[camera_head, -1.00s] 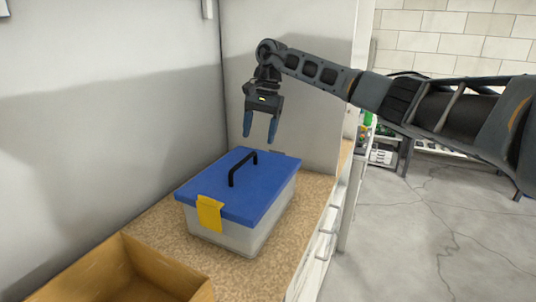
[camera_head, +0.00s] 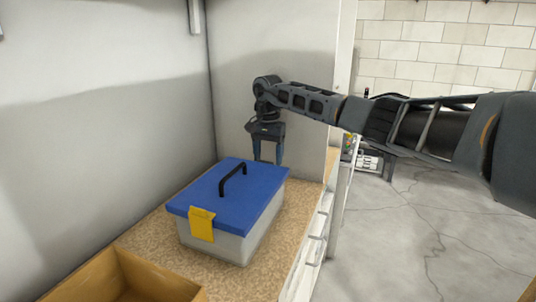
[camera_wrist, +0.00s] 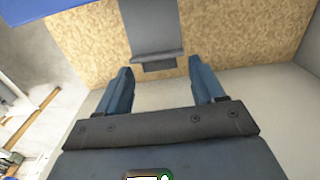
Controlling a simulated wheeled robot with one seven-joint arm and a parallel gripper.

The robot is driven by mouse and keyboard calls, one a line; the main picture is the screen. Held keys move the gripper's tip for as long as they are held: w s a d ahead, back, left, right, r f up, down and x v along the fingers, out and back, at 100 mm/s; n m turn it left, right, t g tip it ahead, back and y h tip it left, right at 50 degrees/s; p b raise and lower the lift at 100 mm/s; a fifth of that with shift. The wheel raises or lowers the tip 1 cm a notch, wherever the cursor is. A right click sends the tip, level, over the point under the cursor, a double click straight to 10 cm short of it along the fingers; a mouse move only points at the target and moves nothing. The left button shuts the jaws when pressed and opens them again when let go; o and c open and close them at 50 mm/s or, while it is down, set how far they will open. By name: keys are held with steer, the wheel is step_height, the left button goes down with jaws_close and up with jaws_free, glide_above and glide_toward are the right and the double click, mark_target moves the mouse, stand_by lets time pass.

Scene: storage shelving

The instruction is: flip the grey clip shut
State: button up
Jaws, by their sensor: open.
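The box has a blue lid (camera_head: 228,195) with a black handle and a translucent body (camera_head: 222,247). The grey clip (camera_wrist: 155,28) shows in the wrist view as a flat plate with a darker lip, against the tan countertop. It is hidden in the head view, where the box's far end faces away. My gripper (camera_head: 268,161) points down just behind the far end of the box. In the wrist view my gripper (camera_wrist: 160,67) is open and empty, with the clip's lip between and just beyond its fingertips. I cannot tell whether they touch.
A yellow clip (camera_head: 201,225) hangs down the box's near side. An open brown container (camera_head: 120,280) stands at the front left of the tan countertop (camera_head: 150,238). Grey walls rise to the left and behind the box. Drawers (camera_head: 318,235) lie below the right edge.

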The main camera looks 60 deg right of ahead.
steer(key=shift+c, duration=0.5)
jaws_close()
